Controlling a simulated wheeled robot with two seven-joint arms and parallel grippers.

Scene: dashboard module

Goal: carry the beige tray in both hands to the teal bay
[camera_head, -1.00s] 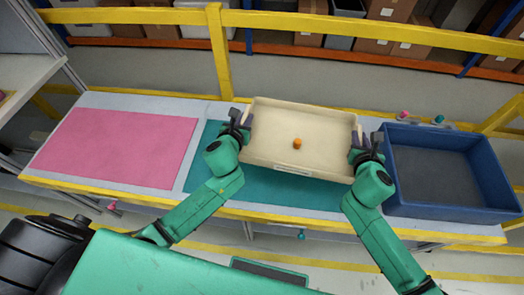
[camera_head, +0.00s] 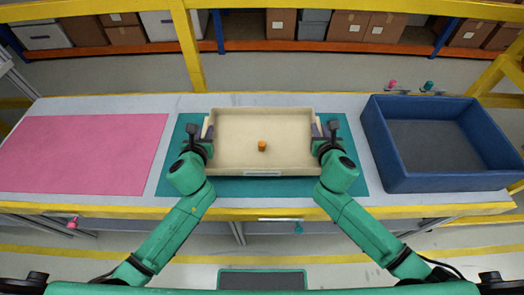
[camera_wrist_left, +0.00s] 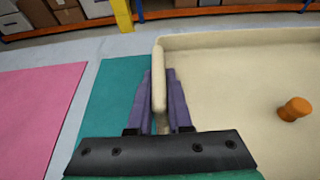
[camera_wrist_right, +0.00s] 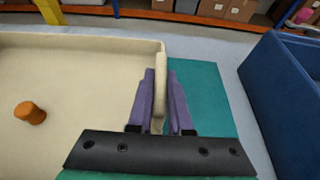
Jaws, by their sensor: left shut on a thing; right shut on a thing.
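The beige tray (camera_head: 235,160) is level over the teal bay (camera_head: 355,180), with teal showing on its left, right and front sides. I cannot tell whether it touches the bay.
A pink bay (camera_head: 80,155) lies empty on the left of the table. A deep blue bin (camera_head: 435,180) stands to the right, apart from the tray. A yellow rail (camera_head: 190,50) and shelves with boxes (camera_head: 345,25) are behind the table.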

